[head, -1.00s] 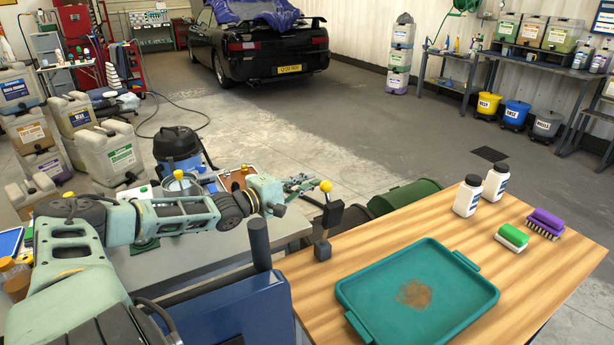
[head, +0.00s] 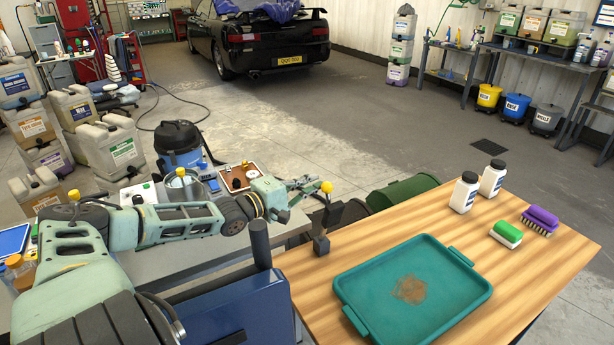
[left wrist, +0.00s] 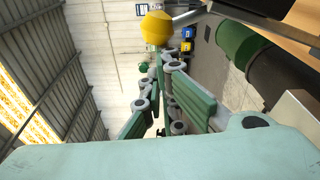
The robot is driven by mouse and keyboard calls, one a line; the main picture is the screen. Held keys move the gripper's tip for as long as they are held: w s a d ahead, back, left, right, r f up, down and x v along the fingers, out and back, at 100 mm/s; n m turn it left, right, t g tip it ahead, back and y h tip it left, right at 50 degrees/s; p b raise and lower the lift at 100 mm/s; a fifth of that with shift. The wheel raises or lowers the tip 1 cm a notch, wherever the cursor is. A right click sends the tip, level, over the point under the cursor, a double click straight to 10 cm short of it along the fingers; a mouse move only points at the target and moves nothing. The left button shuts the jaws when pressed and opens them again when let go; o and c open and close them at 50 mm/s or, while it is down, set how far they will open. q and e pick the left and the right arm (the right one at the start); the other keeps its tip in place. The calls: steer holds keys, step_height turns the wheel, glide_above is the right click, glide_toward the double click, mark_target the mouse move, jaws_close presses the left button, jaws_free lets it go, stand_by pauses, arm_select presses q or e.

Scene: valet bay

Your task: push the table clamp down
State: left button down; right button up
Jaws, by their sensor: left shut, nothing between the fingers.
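The table clamp (head: 321,245) stands at the left edge of the wooden table. In the left wrist view the knob (left wrist: 156,27) shows large above my shut fingers (left wrist: 158,78). I cannot tell whether they touch it. My right gripper is not in view.
A teal tray (head: 460,312) with a brown stain lies on the wooden table (head: 375,232). Two white bottles (head: 465,193) and two brushes (head: 506,234) stand farther right. A grey bench (head: 180,268) with a pot and small items lies under my left arm.

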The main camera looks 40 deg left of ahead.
mark_target(329, 210)
arm_select(q)
steer(key=d+m+p, duration=0.1)
steer(key=s+d+p, duration=0.1)
steer(key=d+p, duration=0.1)
steer(key=d+r+m+p, duration=0.1)
steer(key=p, duration=0.1)
steer(key=shift+s+d+m, duration=0.2)
steer(key=shift+d+m, duration=0.1)
steer(key=shift+d, duration=0.05)
steer(key=d+m+p, duration=0.1)
steer(key=s+d+f+m+p, duration=0.1)
steer(key=d, duration=0.1)
steer(key=d+m+t, duration=0.1)
steer(key=shift+s+d+f+p, duration=0.15)
steer(key=shift+d+f+p, duration=0.2)
steer(key=shift+p, duration=0.05)
steer(key=shift+s+d+f+m, duration=0.2)
steer(key=shift+d+f+m, duration=0.1)
steer(key=shift+d+m, duration=0.3)
